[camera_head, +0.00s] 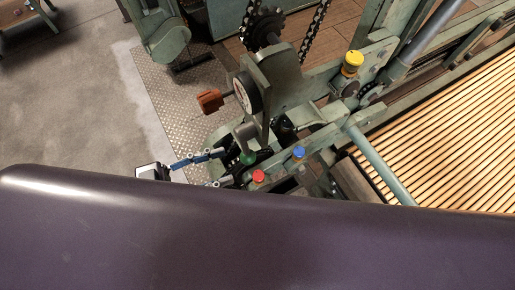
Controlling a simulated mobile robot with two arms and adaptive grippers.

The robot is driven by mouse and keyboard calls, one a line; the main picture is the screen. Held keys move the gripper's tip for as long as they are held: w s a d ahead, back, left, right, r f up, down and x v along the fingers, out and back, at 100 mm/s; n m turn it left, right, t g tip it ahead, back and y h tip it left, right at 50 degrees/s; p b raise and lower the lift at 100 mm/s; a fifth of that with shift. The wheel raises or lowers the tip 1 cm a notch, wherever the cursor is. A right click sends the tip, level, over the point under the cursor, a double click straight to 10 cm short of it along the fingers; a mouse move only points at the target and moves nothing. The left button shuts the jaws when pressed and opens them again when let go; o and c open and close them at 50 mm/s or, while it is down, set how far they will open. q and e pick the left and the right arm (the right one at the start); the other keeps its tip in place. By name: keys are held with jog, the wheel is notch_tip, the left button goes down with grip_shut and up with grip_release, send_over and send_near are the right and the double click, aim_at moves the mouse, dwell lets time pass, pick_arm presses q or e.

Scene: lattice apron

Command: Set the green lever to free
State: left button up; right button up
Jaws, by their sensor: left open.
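The green lever shows as a small green knob (248,158) on the machine, left of the blue knob and above the red one. The marks for its positions cannot be read here, so I cannot tell how it is set. My left gripper (224,168) comes in from the left and is open. Its fingers are close to the left of the green knob, and I see nothing between them. I cannot tell whether a finger touches the knob. My right gripper is not in view.
An orange-brown handle (209,101) juts out above my left gripper. A slatted wooden apron (450,140) lies at right. The lower view is blocked. Bare floor (70,110) is at left.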

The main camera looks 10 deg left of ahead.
aim_at(247, 157)
pick_arm(q)
jog(key=p+x, duration=0.1)
jog(key=x, duration=0.5)
jog(key=shift+w+d+r, duration=0.1)
jog(key=shift+w+d, duration=0.05)
jog(key=shift+w, duration=0.05)
jog(key=shift+w+d+p, duration=0.15)
jog(key=shift+d+p, duration=0.15)
jog(key=shift+d, duration=0.05)
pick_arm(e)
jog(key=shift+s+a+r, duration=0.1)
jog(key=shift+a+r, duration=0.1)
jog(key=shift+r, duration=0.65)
pick_arm(q)
grip_shut()
